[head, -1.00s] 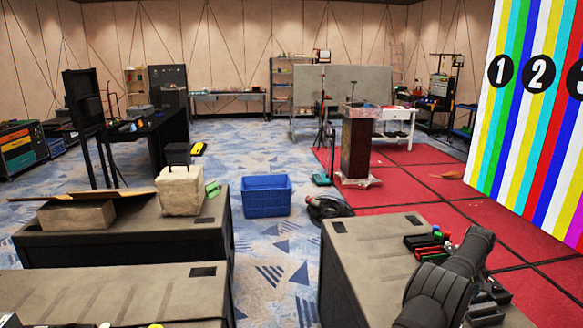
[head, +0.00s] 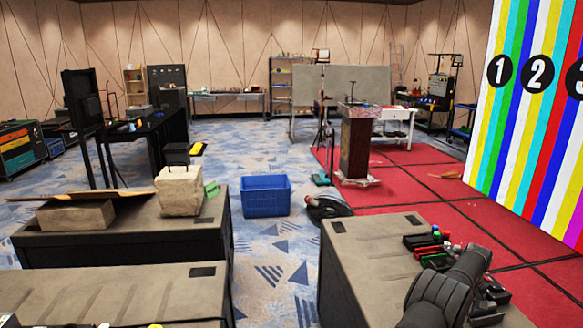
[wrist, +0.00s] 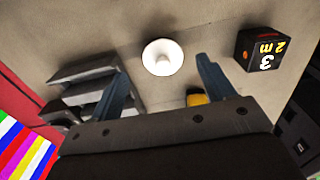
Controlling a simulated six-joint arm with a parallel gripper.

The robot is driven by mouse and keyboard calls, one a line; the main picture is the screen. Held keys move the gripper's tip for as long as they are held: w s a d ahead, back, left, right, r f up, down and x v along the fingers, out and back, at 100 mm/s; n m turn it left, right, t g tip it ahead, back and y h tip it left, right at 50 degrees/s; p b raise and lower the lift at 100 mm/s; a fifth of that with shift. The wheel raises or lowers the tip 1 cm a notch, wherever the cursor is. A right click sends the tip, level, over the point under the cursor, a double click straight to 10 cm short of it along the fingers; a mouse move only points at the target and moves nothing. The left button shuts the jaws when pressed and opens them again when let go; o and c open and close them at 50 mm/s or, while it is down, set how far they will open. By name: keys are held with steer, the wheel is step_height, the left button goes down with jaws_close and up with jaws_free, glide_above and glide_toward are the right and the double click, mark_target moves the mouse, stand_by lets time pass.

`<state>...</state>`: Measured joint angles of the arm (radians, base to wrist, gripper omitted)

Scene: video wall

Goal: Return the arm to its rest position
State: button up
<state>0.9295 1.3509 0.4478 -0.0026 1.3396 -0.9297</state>
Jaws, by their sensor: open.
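My arm (head: 440,295) shows at the lower right of the head view, over the right-hand bench. My gripper (wrist: 161,62) shows in the wrist view with its two blue-grey fingers spread wide apart. Nothing is held between them. The fingertips cannot be made out in the head view. No marker of a rest position shows.
Below the gripper, a bench top (wrist: 130,30) bears a white round object (wrist: 162,57), a black block with figures (wrist: 262,48), a yellow item (wrist: 197,97) and dark trays (wrist: 85,85). The bench's left part (head: 365,260) is bare.

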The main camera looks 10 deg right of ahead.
steer(key=s+d+r, duration=0.1)
steer(key=s+r, duration=0.6)
steer(key=s, duration=0.4)
steer(key=w+a+n, duration=0.5)
steer(key=w+a, duration=1.8)
steer(key=w+a+n, duration=0.2)
steer(key=w+a, duration=0.1)
steer(key=a, duration=0.7)
steer(key=w+a+n, duration=0.2)
steer(key=w+a, duration=0.1)
steer(key=a, duration=0.8)
steer(key=w+a+n, duration=0.1)
steer(key=w+a, duration=0.2)
steer(key=a, duration=0.7)
steer(key=shift+w+a+f+n, duration=0.2)
steer(key=shift+w+a+n, duration=0.1)
steer(key=shift+n, duration=0.1)
